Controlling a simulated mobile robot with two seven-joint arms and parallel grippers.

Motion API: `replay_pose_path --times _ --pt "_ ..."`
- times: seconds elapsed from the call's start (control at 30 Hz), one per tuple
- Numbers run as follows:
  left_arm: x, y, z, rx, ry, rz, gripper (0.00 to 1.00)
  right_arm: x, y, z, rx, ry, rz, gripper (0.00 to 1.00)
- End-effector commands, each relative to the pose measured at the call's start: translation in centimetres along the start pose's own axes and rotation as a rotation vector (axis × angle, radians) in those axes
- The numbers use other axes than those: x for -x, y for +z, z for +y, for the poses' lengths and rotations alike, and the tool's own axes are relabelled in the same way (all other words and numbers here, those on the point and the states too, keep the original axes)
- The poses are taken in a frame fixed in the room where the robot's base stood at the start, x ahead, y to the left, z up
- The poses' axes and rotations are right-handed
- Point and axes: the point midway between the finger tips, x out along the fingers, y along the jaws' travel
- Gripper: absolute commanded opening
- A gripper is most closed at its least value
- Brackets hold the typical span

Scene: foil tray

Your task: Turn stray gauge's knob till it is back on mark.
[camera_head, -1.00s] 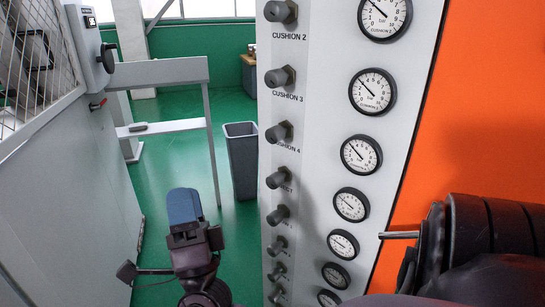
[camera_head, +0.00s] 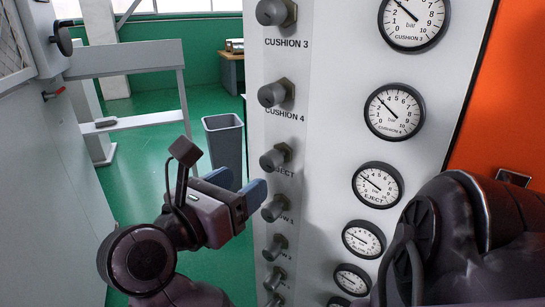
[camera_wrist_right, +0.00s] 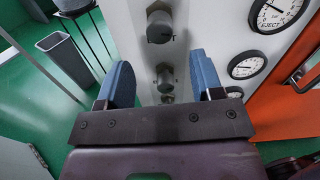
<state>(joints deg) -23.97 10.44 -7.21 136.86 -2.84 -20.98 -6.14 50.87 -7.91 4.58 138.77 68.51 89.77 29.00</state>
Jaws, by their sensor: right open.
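A pale panel (camera_head: 330,150) carries a column of dark knobs and, to their right, a column of round white gauges. The Cushion 3 gauge (camera_head: 414,18), Cushion 4 gauge (camera_head: 394,112) and Eject gauge (camera_head: 377,185) have needles pointing up-left. Smaller gauges (camera_head: 363,239) are below, too small to read. My right gripper (camera_head: 240,187), with blue fingers, is open and empty, left of the Eject knob (camera_head: 275,158) and the knob below it (camera_head: 275,208). In the right wrist view a knob (camera_wrist_right: 165,77) shows between the fingers, apparently apart from them. My left gripper is out of view.
An orange surface (camera_head: 505,120) lies right of the panel. A grey bin (camera_head: 224,140) stands on the green floor behind my gripper. A grey rail frame (camera_head: 130,60) and a grey cabinet (camera_head: 40,170) are at left.

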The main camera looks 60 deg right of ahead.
Motion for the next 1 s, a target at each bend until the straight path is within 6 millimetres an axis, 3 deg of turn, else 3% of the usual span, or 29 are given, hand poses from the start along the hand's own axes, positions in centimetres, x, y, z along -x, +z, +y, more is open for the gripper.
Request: replay_pose_path --times 0.3,0.5,0.7,1.0 --pt "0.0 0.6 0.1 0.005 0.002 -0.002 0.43 -5.5 0.0 -0.1 0.002 -0.004 -0.007 0.6" --pt "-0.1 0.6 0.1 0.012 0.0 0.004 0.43 -8.1 0.0 -0.1 0.003 -0.003 -0.006 0.6" --pt "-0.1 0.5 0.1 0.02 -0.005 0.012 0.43 -9.2 0.1 -0.1 0.002 -0.001 -0.005 0.6" --pt "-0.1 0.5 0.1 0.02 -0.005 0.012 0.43 -9.4 0.1 -0.1 0.002 -0.001 -0.005 0.6"
